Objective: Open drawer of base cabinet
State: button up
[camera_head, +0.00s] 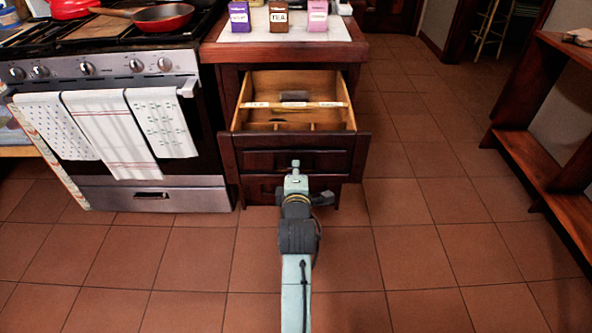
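The dark wood base cabinet (226,88) stands to the right of the stove. Its top drawer (342,125) is pulled well out, showing a pale wood inside with dividers, a crossbar and a dark object. A lower dark panel (256,188) shows beneath the drawer front. My gripper (295,164) is in front of the open drawer's front face, near its middle. The fingers are too small to tell open from shut, and whether they touch the drawer front is unclear. The drawer's handle cannot be made out; my gripper may cover it.
A stove (112,60) with towels on its oven door stands close on the left, a red pan (161,18) on top. Purple, brown and pink canisters (278,18) stand on the cabinet top. A wooden shelf (545,165) is at the right. The tiled floor (420,215) between is clear.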

jog(key=o, duration=0.4)
jog(key=v, duration=0.7)
jog(key=shift+s, duration=0.25)
